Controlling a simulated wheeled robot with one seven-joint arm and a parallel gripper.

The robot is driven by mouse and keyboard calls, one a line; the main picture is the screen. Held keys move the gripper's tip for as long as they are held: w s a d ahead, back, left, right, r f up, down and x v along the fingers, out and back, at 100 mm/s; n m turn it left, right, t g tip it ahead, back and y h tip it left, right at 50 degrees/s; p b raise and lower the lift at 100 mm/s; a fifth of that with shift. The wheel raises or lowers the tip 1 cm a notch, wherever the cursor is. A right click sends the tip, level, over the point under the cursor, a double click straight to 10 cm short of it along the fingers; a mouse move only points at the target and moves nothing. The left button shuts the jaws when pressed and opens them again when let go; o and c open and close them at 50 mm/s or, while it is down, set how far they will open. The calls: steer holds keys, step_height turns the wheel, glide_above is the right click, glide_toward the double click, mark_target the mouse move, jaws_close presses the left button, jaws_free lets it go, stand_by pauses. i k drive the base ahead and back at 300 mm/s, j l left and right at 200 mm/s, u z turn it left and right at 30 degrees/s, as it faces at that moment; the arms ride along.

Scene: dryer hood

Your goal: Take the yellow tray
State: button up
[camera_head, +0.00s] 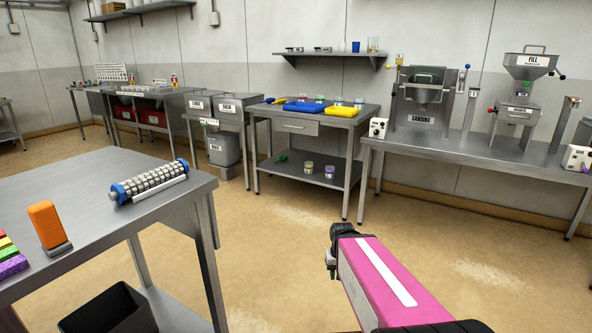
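The yellow tray (340,110) lies on the metal table (298,128) against the back wall, near the right end of its top. It is small and far off in this view. A blue tray (303,107) lies just to its left. A pink link of my arm shows at the lower right, far in front of the table. My gripper's fingers are not visible.
A near metal table (90,185) at left holds a roller with blue ends (150,183) and an orange block (47,225). A long bench (470,158) with machines stands at the right. Open floor (280,240) lies between me and the back tables.

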mark_target(342, 112)
steer(key=i, duration=2.1)
